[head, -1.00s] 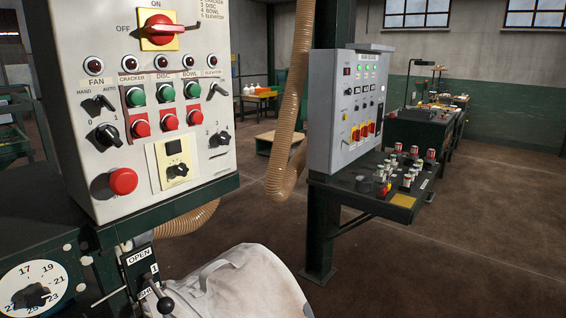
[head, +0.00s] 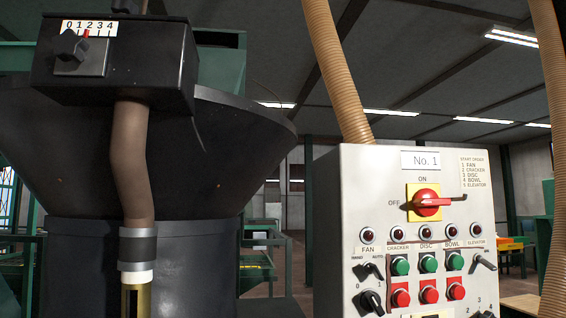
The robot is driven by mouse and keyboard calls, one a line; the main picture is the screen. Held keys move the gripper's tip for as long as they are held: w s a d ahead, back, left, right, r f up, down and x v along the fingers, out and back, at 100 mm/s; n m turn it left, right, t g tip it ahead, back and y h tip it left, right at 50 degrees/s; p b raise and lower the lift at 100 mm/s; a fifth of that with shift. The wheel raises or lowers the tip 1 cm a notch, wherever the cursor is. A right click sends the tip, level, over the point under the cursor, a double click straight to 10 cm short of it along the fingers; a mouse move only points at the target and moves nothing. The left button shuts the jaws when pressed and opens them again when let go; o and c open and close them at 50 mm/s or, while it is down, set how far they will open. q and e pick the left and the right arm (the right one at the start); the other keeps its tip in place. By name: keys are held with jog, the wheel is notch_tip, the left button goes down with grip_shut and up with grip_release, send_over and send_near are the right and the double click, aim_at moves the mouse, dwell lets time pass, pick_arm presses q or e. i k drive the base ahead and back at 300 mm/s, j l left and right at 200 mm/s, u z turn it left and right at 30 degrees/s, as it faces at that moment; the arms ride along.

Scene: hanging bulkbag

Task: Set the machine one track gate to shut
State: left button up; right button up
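The grey control panel marked No. 1 (head: 420,158) stands at the right in the head view. Its red ON/OFF switch (head: 428,202) has its handle pointing right. A brown hose (head: 130,165) drops from the box to a grey collar (head: 137,248). No part marked as the track gate and no open/shut plate is in view. Neither gripper is in view.
A large black hopper (head: 220,140) fills the left behind the hose. Ribbed tan ducts hang at the centre (head: 338,70) and far right (head: 550,100). Yellow and orange bins (head: 508,243) stand in the right background.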

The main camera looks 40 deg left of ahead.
aim_at(77, 55)
jog(key=u, duration=2.15)
